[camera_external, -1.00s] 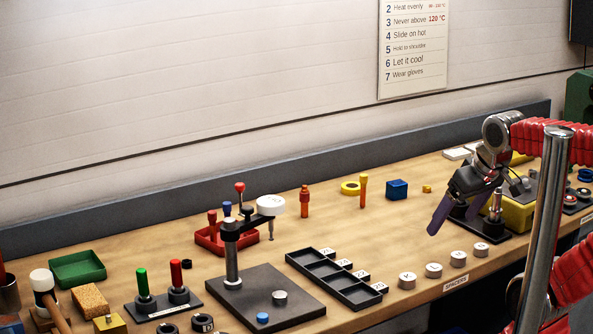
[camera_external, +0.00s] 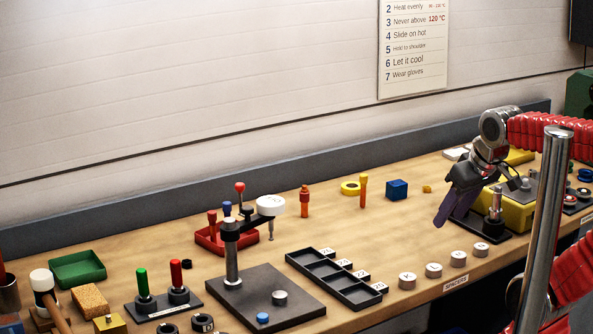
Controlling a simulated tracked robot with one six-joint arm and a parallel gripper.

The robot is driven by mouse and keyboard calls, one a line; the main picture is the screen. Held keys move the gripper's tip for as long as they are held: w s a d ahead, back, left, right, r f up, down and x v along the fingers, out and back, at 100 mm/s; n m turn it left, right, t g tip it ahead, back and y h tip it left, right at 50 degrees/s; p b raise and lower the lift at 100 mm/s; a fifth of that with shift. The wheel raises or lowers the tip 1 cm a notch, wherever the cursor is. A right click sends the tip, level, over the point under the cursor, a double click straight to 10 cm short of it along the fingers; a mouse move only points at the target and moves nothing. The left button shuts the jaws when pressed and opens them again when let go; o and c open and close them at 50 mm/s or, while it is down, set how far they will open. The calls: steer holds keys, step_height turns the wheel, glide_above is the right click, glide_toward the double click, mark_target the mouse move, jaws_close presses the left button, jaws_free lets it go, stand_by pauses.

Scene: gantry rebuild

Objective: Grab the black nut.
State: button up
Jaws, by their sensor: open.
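A small black piece (camera_external: 187,264), which looks like the black nut, lies on the bench at the left, just behind the red-handled tool. It is too small for me to make out its shape fully. My gripper (camera_external: 441,220) is at the right of the bench, with its dark purple fingers pointing down and left. It is open and holds nothing that I can see. It is far to the right of the black piece, above the bench behind the row of silver spacers (camera_external: 433,270).
A press (camera_external: 232,260) on a dark plate and a black compartment tray (camera_external: 325,265) stand between my gripper and the black piece. Red and green handles (camera_external: 142,282) stand close to the piece. Black rings (camera_external: 202,322) lie at the front edge. A green tray (camera_external: 77,268) is further left.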

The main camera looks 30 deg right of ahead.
steer(key=w+a+r+n+g+y, duration=0.1)
steer(key=w+a+r+n, duration=0.3)
steer(key=w, duration=0.5)
steer(key=w+a+r+n+g+y, duration=0.1)
steer(key=w+a+r+n, duration=0.15)
steer(key=w+a, duration=0.5)
steer(key=w+a+r+n+y, duration=0.15)
steer(key=w+a+r, duration=0.25)
steer(key=w, duration=0.6)
steer(key=w+a+f+n+g, duration=0.1)
steer(key=w+a+f+n, duration=0.2)
steer(key=a, duration=0.4)
steer(key=w+a+f+n+g, duration=0.1)
steer(key=w+a+f+n, duration=0.2)
steer(key=w+a+f, duration=0.2)
steer(key=w+a+f+n+g+y, duration=0.1)
steer(key=w+a+f+n, duration=0.2)
steer(key=a, duration=0.6)
steer(key=w+f, duration=0.2)
steer(key=w, duration=0.1)
steer(key=shift+a+f, duration=0.1)
steer(key=shift+f, duration=0.1)
steer(key=x, duration=0.8)
steer(key=shift+s+f, duration=0.1)
steer(key=shift+f, duration=0.1)
